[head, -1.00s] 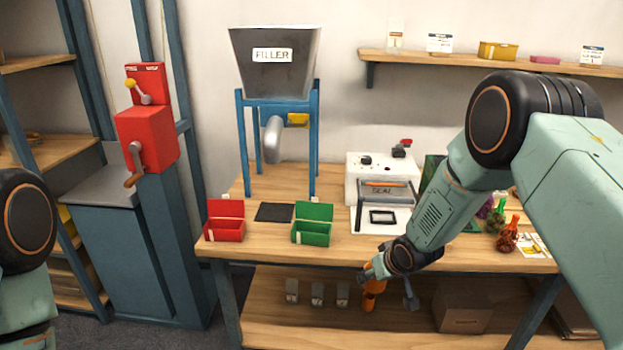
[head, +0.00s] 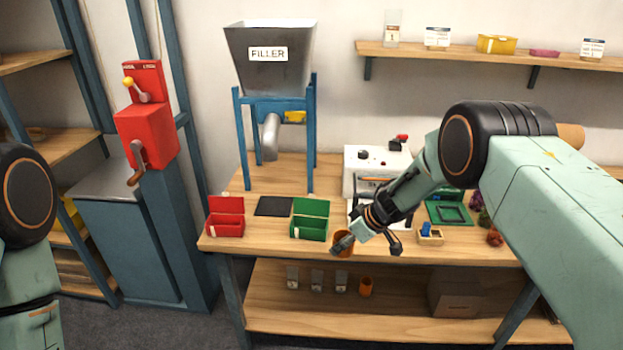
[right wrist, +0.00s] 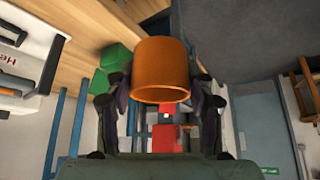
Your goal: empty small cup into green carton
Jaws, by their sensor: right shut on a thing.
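An orange cup (head: 343,247) is held in my right gripper (head: 343,241), just right of the green carton and near the table's front edge. In the right wrist view the cup (right wrist: 161,68) sits between the two dark fingers; its contents are not visible. The green carton (head: 309,230) stands on the table with its lid raised; it also shows in the right wrist view (right wrist: 116,57), left of the cup. My left arm shows at the left edge of the head view, but its gripper is out of view.
A red carton (head: 225,228) stands left of the green one, with a dark mat (head: 273,206) between. The filler (head: 269,60) rises behind. A sealer (head: 376,165) stands behind my right arm. Another orange cup (head: 366,287) and several small containers are on the lower shelf.

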